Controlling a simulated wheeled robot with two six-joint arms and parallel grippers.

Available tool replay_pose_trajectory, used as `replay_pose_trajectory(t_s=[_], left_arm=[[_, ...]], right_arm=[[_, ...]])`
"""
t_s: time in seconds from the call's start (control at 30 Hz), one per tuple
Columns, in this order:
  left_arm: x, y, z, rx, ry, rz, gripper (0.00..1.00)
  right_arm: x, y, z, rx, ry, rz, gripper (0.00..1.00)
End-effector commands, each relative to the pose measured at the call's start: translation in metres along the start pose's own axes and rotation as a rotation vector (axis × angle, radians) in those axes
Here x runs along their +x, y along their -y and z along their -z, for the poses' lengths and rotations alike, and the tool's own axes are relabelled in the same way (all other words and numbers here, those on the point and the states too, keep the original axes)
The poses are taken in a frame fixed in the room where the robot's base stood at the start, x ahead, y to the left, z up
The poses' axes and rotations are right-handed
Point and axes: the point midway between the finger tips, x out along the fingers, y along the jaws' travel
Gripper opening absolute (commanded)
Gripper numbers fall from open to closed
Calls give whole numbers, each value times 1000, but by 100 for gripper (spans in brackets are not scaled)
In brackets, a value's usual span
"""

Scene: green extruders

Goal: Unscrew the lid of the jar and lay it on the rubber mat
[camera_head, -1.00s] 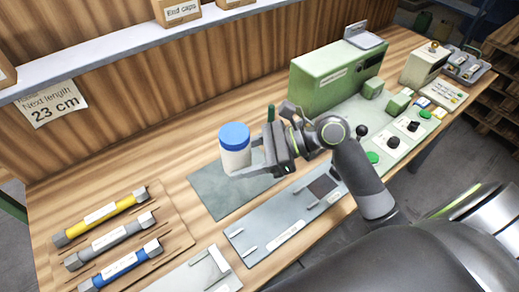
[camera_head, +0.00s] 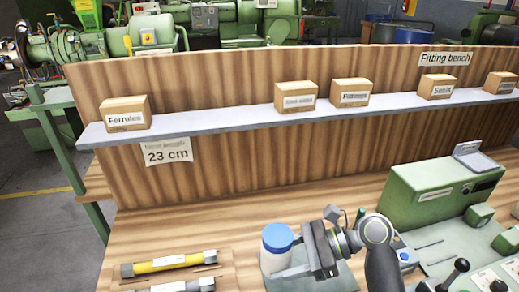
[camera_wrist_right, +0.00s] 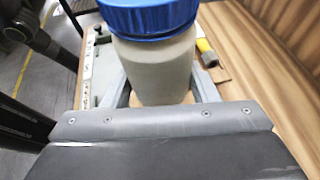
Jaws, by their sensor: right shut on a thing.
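The jar (camera_head: 272,260) is pale with a blue lid (camera_head: 278,236) on top, and it stands upright. My right gripper (camera_head: 291,266) is shut on the jar's body, below the lid. In the right wrist view the jar (camera_wrist_right: 155,70) sits between the two fingers, with the ribbed blue lid (camera_wrist_right: 150,18) above them. A grey-green mat (camera_head: 335,284) shows in part at the bottom edge of the head view, under the gripper; the rest is hidden or cut off. My left gripper is not in view.
A yellow-bodied tool (camera_head: 168,263) and a grey one lie at the bench's left. A green machine (camera_head: 440,187) stands at the right. A shelf (camera_head: 220,114) with several labelled cardboard boxes runs along the wooden back panel. Bare bench shows behind the jar.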

Motion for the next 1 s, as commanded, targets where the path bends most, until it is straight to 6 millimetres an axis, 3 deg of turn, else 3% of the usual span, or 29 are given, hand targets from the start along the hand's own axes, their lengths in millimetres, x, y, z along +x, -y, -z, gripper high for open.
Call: replay_pose_trajectory(t_s=[0.27,0.5,0.7,1.0], left_arm=[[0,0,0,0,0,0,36],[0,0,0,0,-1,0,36],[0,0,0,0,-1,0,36],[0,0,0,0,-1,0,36]], right_arm=[[-63,1,33,122,-13,301,0],[-112,-12,38,203,-11,503,0],[-130,-22,32,232,-6,570,0],[-134,-24,29,239,-2,584,0]])
